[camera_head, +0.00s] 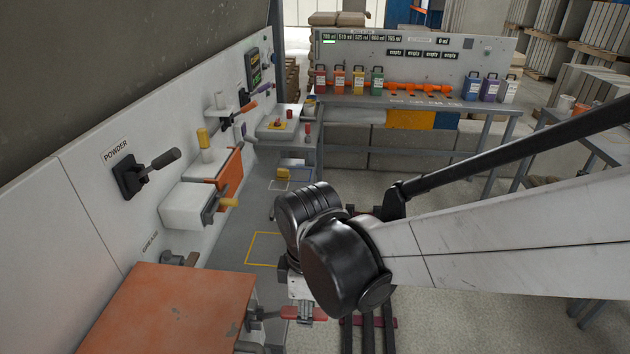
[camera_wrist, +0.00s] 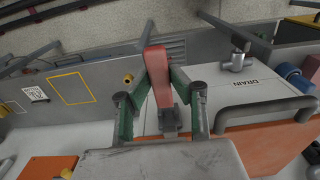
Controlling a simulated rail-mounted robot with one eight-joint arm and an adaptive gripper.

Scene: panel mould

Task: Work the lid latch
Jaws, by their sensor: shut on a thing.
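The lid latch (camera_wrist: 157,65) is a red lever handle on a dark metal mount. It stands between the green fingers of my gripper (camera_wrist: 156,95) in the wrist view, and the gripper is shut on it. In the head view the red handle (camera_head: 312,313) shows below my black wrist joints, beside the right edge of the lid; the fingertips are mostly hidden there. The lid (camera_head: 175,310) is a worn orange plate at the lower left and looks closed. An orange surface beside the latch mount in the wrist view (camera_wrist: 268,145) appears to be the same lid.
A black POWDER lever (camera_head: 150,168) and a white box (camera_head: 193,206) project from the left wall. Open floor (camera_head: 470,310) lies to the right.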

